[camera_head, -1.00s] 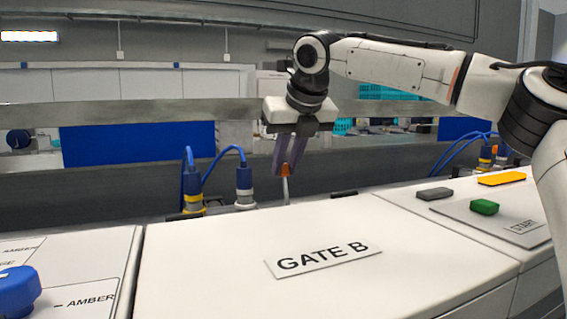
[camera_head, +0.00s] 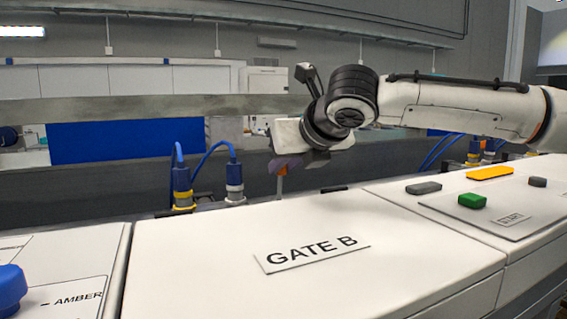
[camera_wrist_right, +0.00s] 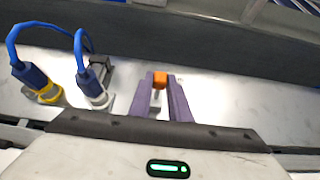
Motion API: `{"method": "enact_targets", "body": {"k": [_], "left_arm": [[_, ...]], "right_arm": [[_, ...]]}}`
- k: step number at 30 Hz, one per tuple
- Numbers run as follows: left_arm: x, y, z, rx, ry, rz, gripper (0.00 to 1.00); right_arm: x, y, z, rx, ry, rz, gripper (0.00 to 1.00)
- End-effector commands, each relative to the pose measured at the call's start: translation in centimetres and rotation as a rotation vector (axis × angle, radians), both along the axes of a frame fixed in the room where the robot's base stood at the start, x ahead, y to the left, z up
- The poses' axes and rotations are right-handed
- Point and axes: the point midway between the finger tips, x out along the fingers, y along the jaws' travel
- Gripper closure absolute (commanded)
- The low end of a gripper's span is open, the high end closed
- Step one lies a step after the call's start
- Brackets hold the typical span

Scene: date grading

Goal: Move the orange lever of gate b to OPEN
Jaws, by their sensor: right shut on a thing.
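The orange lever (camera_head: 283,171) of gate b stands at the back edge of the white box labelled GATE B (camera_head: 200,250). My right gripper (camera_head: 281,166) is at the lever's orange top, with its purple fingers around it. In the right wrist view the orange knob (camera_wrist_right: 160,79) sits between the fingertips of my right gripper (camera_wrist_right: 162,84), and its pale stem shows below the knob. The gripper is shut on the knob. Any OPEN mark by the lever cannot be read. My left gripper is not in view.
Blue-cabled connectors (camera_head: 234,185) stand left of the lever, close to my right gripper. To the right is a panel with a green button (camera_head: 472,200), a grey block (camera_head: 423,188) and a yellow bar (camera_head: 490,173). A blue knob (camera_head: 10,288) is at the front left.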

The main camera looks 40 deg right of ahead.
Motion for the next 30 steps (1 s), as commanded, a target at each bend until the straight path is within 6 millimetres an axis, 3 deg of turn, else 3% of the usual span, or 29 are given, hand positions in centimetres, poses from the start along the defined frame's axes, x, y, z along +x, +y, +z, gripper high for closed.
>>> {"method": "enact_targets", "body": {"k": [9,10,13,23,30], "left_arm": [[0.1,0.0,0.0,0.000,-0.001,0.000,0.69],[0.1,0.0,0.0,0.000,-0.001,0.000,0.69],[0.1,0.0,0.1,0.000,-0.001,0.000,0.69],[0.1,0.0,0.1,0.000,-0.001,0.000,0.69],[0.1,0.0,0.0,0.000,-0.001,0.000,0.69]], "right_arm": [[0.0,0.0,0.0,0.000,-0.001,0.001,1.00],[0.0,0.0,0.0,0.000,-0.001,0.001,0.80],[0.0,0.0,0.0,0.000,-0.001,0.001,0.64],[-0.2,0.1,0.2,0.000,-0.001,0.000,0.64],[-3.0,1.0,2.2,0.000,-0.007,0.001,0.64]]}}
